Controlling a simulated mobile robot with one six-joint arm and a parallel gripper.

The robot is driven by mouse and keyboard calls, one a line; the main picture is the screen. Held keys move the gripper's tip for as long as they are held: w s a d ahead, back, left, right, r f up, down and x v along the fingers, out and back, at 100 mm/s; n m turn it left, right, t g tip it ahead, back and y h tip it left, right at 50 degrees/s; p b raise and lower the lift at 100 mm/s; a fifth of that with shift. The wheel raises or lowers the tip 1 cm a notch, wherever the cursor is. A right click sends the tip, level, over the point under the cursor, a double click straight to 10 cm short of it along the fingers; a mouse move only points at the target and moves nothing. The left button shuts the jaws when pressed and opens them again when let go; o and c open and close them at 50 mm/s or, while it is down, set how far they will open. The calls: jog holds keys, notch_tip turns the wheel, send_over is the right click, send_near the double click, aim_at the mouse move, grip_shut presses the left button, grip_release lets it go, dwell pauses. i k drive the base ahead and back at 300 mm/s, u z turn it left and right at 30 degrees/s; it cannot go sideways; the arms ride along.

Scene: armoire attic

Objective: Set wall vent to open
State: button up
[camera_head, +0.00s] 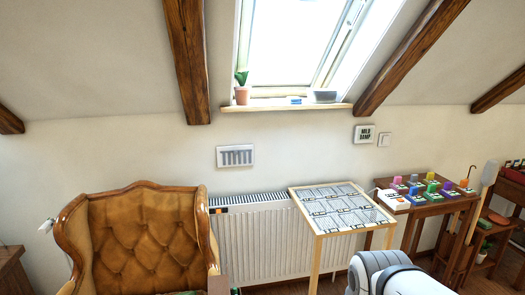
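The wall vent (235,156) is a small white rectangular panel with a row of grey vertical slots. It is mounted on the cream wall below the left part of the window, above the radiator. It is too small in the picture to tell whether its slots are open or closed. My gripper is not in view. A white, rounded part of my own arm shows at the bottom right, well away from the vent.
A brown tufted armchair (143,240) stands below and left of the vent. A white radiator (262,250) is under it. A tall table (318,230) with a patterned top stands right of it. A side table (440,200) holds several colored items. A plant pot (242,96) sits on the sill.

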aim_at(235, 153)
jog(key=z, duration=0.25)
jog(key=i, duration=1.65)
jog(key=u, duration=0.5)
jog(key=k, duration=0.65)
jog(key=u, duration=0.25)
jog(key=i, duration=0.7)
jog(key=z, duration=0.15)
